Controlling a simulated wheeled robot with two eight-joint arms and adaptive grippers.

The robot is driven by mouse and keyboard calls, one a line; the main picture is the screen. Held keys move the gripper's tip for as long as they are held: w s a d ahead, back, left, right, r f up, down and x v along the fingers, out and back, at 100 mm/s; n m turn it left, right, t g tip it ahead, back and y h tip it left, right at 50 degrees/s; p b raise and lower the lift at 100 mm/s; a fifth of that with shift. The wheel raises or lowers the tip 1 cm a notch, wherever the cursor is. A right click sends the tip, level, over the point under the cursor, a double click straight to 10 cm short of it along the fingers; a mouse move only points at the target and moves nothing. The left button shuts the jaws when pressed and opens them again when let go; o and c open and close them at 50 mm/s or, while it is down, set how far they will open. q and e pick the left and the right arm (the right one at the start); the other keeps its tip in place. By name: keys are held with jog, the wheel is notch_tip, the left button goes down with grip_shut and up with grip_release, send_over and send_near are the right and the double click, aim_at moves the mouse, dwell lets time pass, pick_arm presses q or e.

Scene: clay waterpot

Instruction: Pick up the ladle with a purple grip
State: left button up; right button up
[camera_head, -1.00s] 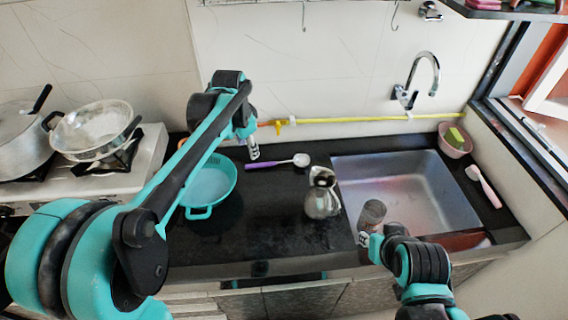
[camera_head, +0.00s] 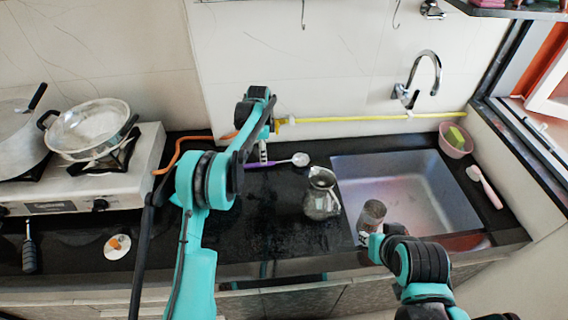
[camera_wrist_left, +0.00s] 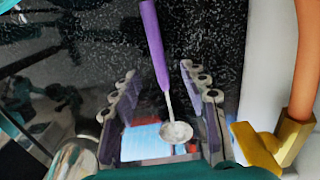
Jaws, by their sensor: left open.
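The ladle lies on the dark counter left of the sink. In the head view its purple grip (camera_head: 284,162) is partly hidden by my left gripper, and its pale bowl (camera_head: 300,159) points right. In the left wrist view the purple grip (camera_wrist_left: 153,45) runs up from the bowl (camera_wrist_left: 175,132). My left gripper (camera_head: 263,155) is open over the grip end. In the wrist view its fingers (camera_wrist_left: 160,80) stand on either side of the ladle, with gaps. My right gripper (camera_head: 364,239) is at the sink's front left corner beside a brownish glass jar (camera_head: 371,212); I cannot tell whether it grips it.
A glass pot (camera_head: 322,195) stands right of the ladle. The sink (camera_head: 410,190) is further right, with a pink bowl (camera_head: 455,143) behind. A yellow hose (camera_head: 360,118) runs along the wall, joined to an orange hose (camera_head: 180,150). The stove (camera_head: 130,170) is left.

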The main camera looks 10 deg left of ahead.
aim_at(276, 163)
pick_arm(q)
jog(key=shift+f, duration=0.45)
notch_tip(276, 163, down, 4)
jog(key=shift+d+r+b, duration=0.1)
jog(key=shift+r+b, duration=0.05)
jog(key=shift+b, duration=0.9)
jog(key=shift+f, duration=0.25)
jog(key=shift+s+a+r, duration=0.1)
jog(key=shift+a, duration=0.15)
jog(key=shift+s+a, duration=0.15)
jog(key=shift+s, duration=0.05)
grip_shut()
jog(key=shift+w, duration=0.1)
pick_arm(e)
jog(key=shift+s+a+f, duration=0.1)
jog(key=shift+s+f, duration=0.15)
jog(key=shift+f, duration=0.3)
jog(key=shift+s+a+f, duration=0.1)
jog(key=shift+s+f, duration=0.15)
jog(key=shift+f, duration=0.3)
jog(key=shift+w+d, duration=0.1)
jog(key=shift+d, duration=0.05)
